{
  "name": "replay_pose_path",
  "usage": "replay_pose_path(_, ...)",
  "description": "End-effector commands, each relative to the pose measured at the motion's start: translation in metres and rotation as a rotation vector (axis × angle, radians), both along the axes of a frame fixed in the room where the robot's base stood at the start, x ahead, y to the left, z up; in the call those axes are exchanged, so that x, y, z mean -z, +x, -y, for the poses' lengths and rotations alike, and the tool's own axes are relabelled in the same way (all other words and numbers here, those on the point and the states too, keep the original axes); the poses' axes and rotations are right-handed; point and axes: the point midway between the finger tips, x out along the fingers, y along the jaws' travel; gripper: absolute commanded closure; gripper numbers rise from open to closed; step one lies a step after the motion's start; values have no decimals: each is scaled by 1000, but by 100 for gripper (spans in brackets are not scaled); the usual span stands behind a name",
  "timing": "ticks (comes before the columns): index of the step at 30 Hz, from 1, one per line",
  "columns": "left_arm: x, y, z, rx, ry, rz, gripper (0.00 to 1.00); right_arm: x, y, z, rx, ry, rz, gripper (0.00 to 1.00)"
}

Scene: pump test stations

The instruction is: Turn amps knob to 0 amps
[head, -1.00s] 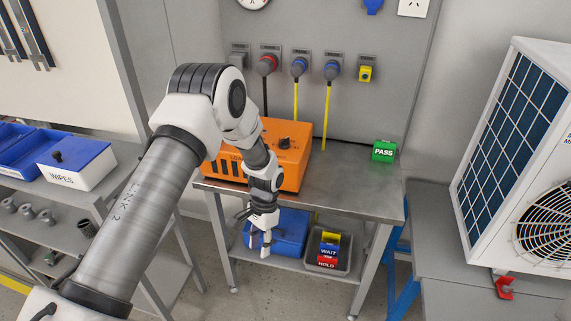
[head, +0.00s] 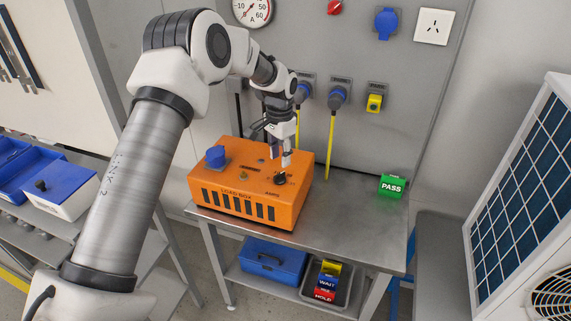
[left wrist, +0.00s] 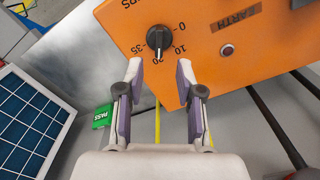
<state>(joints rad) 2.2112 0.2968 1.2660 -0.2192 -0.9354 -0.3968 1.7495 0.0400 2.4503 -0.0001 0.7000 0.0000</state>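The black amps knob (head: 280,178) is on the top face of the orange load box (head: 235,214), towards its right end. In the left wrist view the knob (left wrist: 158,38) has marks 0, 10 and 35 around it. Its pale pointer line seems to point down the picture, between 10 and 35, where a mark is partly hidden. My left gripper (head: 282,160) is above the knob, pointing down. In the left wrist view its two fingers (left wrist: 158,70) are apart with nothing between them, just short of the knob. My right gripper is not in view.
The load box stands on a steel table (head: 340,235). A blue socket (head: 215,156) rises from its top left. A green PASS block (head: 392,186) is at the table's right. Yellow cables hang from wall plugs behind. A dial gauge (head: 253,10) is on the wall.

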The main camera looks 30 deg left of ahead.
Motion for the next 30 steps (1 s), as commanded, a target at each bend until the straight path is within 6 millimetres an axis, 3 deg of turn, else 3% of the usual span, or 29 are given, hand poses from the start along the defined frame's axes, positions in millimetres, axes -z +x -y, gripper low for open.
replay_pose_path(9, 53, -1, 0, 0, 0, -2, 64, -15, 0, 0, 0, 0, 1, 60)
replay_pose_path(17, 59, 0, 0, 0, 0, 1, 64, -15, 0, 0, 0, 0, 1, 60)
replay_pose_path(21, 59, -1, 0, 0, 0, 0, 100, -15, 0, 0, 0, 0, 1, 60)
replay_pose_path(30, 60, -1, 0, -5, -1, 0, 100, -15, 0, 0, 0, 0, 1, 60)
